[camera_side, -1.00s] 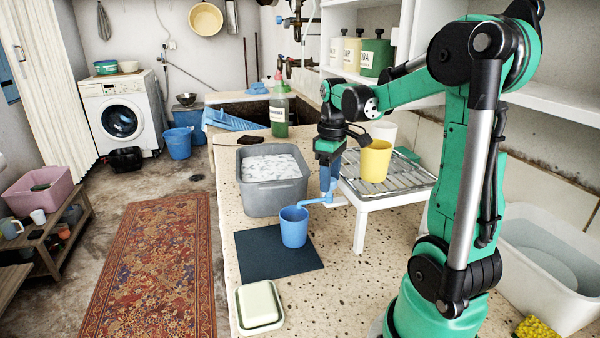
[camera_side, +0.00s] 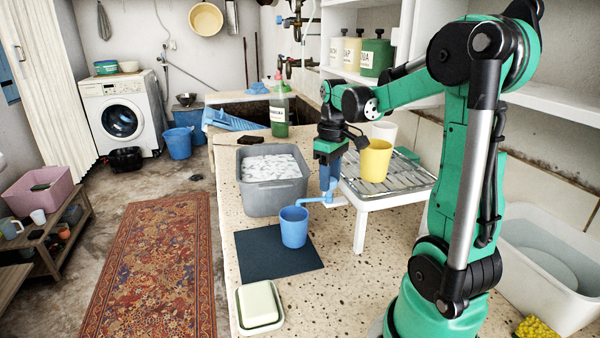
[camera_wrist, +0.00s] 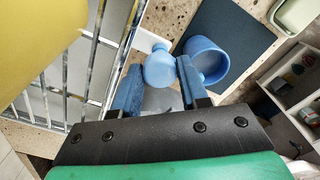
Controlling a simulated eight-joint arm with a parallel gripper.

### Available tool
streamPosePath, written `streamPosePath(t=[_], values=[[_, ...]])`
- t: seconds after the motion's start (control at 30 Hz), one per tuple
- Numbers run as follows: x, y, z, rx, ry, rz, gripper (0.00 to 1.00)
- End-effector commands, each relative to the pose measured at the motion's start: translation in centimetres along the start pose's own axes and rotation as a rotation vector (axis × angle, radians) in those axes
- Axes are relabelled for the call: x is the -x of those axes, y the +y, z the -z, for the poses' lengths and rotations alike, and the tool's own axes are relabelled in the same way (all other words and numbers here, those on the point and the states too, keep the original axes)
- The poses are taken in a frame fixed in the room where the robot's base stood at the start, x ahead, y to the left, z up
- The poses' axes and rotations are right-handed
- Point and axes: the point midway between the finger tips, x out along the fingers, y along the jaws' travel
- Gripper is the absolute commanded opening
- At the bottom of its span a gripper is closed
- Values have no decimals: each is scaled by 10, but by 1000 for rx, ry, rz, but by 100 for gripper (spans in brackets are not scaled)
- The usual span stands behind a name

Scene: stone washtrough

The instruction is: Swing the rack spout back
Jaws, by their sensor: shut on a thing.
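The blue rack spout (camera_side: 314,200) runs from the side of the wire drying rack (camera_side: 392,203) toward the blue cup (camera_side: 294,228). Its free end is close to the cup's rim in the side view. My gripper (camera_side: 327,188) points down and is shut on the spout. In the wrist view the rounded spout (camera_wrist: 160,70) shows between the two blue fingers of my gripper (camera_wrist: 158,88). The cup (camera_wrist: 208,60) is just right of the spout there. The fingers partly hide the spout.
A yellow cup (camera_side: 376,161) and a white cup (camera_side: 384,132) stand on the rack close to my wrist. A grey basin (camera_side: 272,198) is left of my gripper. The cup stands on a dark mat (camera_side: 262,259); a soap dish (camera_side: 260,305) is in front.

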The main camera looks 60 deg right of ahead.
Motion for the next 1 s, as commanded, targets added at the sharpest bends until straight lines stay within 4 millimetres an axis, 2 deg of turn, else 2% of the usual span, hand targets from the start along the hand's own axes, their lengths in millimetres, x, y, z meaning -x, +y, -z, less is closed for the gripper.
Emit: streamPosePath(t=[1.0], values=[[0, 0, 0, -945, 1, 0, 0]])
